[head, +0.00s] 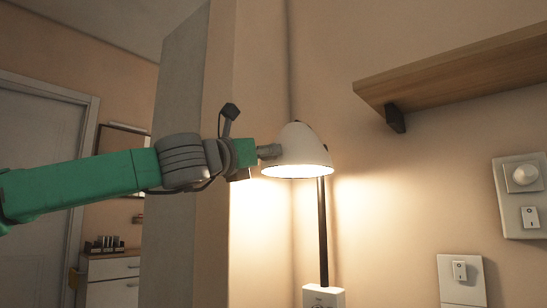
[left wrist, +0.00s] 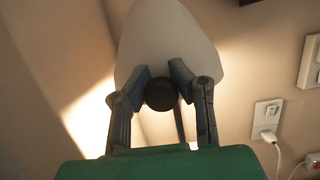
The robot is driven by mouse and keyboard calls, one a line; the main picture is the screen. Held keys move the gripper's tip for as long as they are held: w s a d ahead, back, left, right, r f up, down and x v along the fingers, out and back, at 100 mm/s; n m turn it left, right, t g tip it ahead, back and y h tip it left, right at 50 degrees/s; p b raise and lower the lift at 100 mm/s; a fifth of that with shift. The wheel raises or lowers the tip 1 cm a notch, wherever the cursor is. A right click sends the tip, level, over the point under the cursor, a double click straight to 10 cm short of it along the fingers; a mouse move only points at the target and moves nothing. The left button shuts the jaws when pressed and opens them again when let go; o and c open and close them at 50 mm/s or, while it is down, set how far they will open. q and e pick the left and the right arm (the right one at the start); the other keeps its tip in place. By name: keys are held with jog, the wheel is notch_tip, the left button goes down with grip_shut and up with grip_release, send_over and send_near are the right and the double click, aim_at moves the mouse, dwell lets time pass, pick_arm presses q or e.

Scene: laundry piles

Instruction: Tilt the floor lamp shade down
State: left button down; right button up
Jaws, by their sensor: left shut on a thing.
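The floor lamp has a white dome shade (head: 301,150) that is lit, with its open rim facing down and slightly toward me. Its thin black pole (head: 322,230) runs down behind the shade. My left gripper (head: 268,151) reaches the left side of the shade. In the left wrist view, the shade (left wrist: 168,42) fills the upper middle, and the two fingers of my left gripper (left wrist: 160,88) are closed around a round dark knob (left wrist: 160,95) on it. The fingertips' far side is hidden. My right gripper is not in view.
A wooden shelf (head: 455,78) with a black bracket juts from the wall at upper right. Wall switches (head: 522,190) sit below it. A white box (head: 323,297) stands by the pole. A grey wall edge (head: 180,150) stands behind my left arm.

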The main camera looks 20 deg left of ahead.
pick_arm(q)
jog(key=shift+d+f+b, duration=0.3)
jog(key=shift+f+b, duration=0.25)
jog(key=shift+f, duration=0.3)
jog(key=shift+s+a+f, duration=0.1)
jog(key=shift+f, duration=0.2)
jog(key=c, duration=1.7)
grip_release()
jog(key=o, duration=0.4)
jog(key=shift+s+a, duration=0.1)
jog(key=shift+a, duration=0.5)
jog(key=shift+s, duration=0.1)
